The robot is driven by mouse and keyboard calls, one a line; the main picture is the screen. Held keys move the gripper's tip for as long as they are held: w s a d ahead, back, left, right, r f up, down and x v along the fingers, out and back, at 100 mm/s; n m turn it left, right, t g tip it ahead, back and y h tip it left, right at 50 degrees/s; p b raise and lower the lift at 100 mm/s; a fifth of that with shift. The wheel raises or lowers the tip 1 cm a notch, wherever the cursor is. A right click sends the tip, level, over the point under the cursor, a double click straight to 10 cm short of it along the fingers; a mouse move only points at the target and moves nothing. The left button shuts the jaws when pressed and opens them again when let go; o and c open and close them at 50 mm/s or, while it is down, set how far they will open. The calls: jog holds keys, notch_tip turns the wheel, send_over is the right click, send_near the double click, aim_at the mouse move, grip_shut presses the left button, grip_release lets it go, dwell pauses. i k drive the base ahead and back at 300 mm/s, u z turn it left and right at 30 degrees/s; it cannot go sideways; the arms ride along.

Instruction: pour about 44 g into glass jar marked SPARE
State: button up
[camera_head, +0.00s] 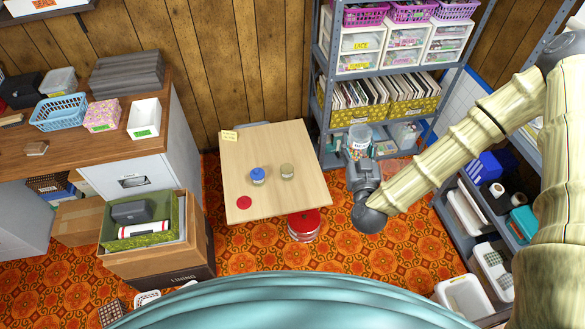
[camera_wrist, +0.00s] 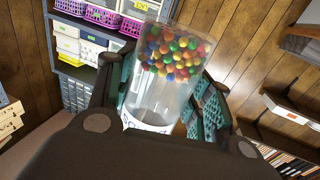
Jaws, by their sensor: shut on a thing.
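My gripper (camera_head: 361,158) is shut on a clear container (camera_head: 360,138), off the right side of the small wooden table (camera_head: 308,150). In the wrist view the container (camera_wrist: 160,75) sits between the finger pads, holding many small coloured balls (camera_wrist: 173,52). The balls gather toward the picture's upper end of the container. I cannot read a SPARE mark on either.
A red disc (camera_head: 244,202) and a yellow card (camera_head: 229,135) lie on the table. A red round stool (camera_head: 304,224) stands at its front edge. A grey shelf unit (camera_head: 322,90) rises behind my gripper. A cardboard box (camera_head: 160,262) stands left of the table.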

aim_at(286, 169)
jog(key=z, duration=1.45)
jog(key=i, duration=0.75)
jog(key=u, duration=1.9)
